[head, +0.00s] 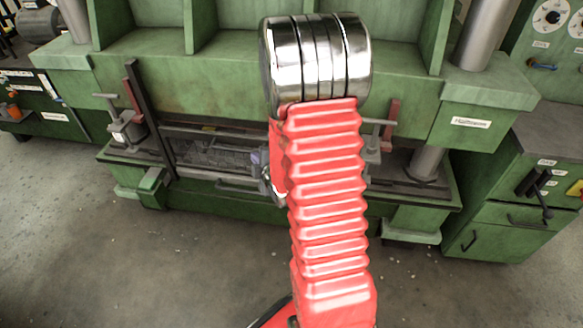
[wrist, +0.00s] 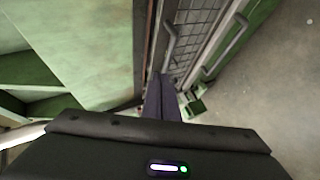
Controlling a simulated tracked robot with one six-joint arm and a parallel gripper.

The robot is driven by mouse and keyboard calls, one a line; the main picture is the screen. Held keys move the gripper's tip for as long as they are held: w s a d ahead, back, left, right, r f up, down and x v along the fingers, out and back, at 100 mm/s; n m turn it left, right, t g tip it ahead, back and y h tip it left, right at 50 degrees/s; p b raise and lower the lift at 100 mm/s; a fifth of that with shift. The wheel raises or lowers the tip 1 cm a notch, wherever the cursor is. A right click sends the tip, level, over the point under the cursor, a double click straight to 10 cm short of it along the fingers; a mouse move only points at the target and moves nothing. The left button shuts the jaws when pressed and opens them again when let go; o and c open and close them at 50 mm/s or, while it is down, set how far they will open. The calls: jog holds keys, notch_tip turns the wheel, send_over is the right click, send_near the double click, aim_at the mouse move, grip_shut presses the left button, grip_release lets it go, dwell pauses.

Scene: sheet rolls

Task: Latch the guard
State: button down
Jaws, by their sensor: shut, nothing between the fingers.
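The guard (head: 215,155) is a dark framed mesh panel low on the front of the green machine. Its right part is hidden behind my red arm. In the wrist view the mesh (wrist: 196,28) runs up from the middle, with grey bars beside it. My gripper (wrist: 163,82) is shut and empty, its dark fingers close together near the lower end of the mesh. I cannot tell whether the fingers touch anything. In the head view my arm hides most of the gripper. A latch cannot be clearly made out.
A T-handled clamp (head: 125,125) and a dark upright bar (head: 149,118) stand left of the guard. Another T-handle (head: 376,135) shows right of my arm. A green cabinet (head: 515,190) stands at the right. The concrete floor (head: 150,260) in front is clear.

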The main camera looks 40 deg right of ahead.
jog(key=s+d+f+n+t+h, duration=0.2)
jog(key=s+d+f, duration=0.3)
jog(key=s+f, duration=0.4)
notch_tip(320, 180, down, 2)
jog(key=shift+s+d+n+t+h, duration=0.2)
jog(key=shift+s+n+t+h, duration=0.1)
jog(key=shift+n+t, duration=0.55)
jog(key=shift+w, duration=0.2)
jog(key=r+x, duration=0.1)
jog(key=x, duration=0.9)
jog(key=shift+s+d+f, duration=0.15)
jog(key=shift+s+d, duration=1.3)
jog(key=shift+d, duration=0.1)
